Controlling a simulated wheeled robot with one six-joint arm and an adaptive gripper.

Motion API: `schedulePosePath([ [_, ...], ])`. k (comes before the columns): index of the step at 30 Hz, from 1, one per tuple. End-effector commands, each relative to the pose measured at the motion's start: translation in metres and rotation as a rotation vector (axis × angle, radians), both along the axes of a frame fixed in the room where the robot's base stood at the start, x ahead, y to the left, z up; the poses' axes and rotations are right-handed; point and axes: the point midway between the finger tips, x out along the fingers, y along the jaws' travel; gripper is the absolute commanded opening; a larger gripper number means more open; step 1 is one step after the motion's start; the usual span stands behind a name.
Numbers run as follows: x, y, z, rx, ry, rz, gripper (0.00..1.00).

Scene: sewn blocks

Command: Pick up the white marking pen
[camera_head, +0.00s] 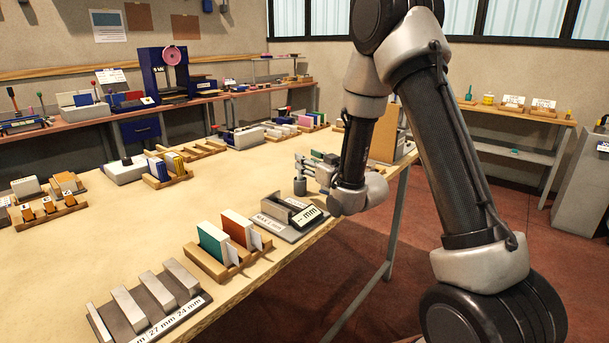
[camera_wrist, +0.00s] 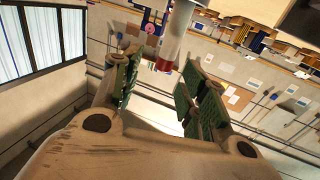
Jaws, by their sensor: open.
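My gripper (camera_head: 312,165) is at the right edge of the long workbench, low over it and beside a small dark round holder (camera_head: 300,187). In the wrist view its two green-padded fingers (camera_wrist: 160,72) are spread apart. A white cylinder with a red band, which looks like the white marking pen (camera_wrist: 179,32), reaches in from the top between the fingertips. Gaps show on both sides of it, so it does not look gripped. Its far end is cut off by the frame. I cannot make out the pen clearly in the head view.
A grey gauge stand with a "mm" display (camera_head: 290,217) is close in front of my gripper. A wooden rack with green and orange blocks (camera_head: 228,246) and a tray of metal bars (camera_head: 150,305) stand nearer. The bench's middle (camera_head: 130,225) is mostly clear.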

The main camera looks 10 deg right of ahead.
Motion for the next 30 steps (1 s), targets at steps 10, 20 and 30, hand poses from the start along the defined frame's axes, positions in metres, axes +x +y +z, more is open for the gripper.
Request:
schedulePosePath([
  [10,0.038,0.017,0.001,0.000,0.000,0.000,0.43],
  [20,0.038,0.017,0.001,0.000,0.001,-0.001,0.18],
  [30,0.038,0.017,0.001,0.000,0.001,-0.001,0.00],
])
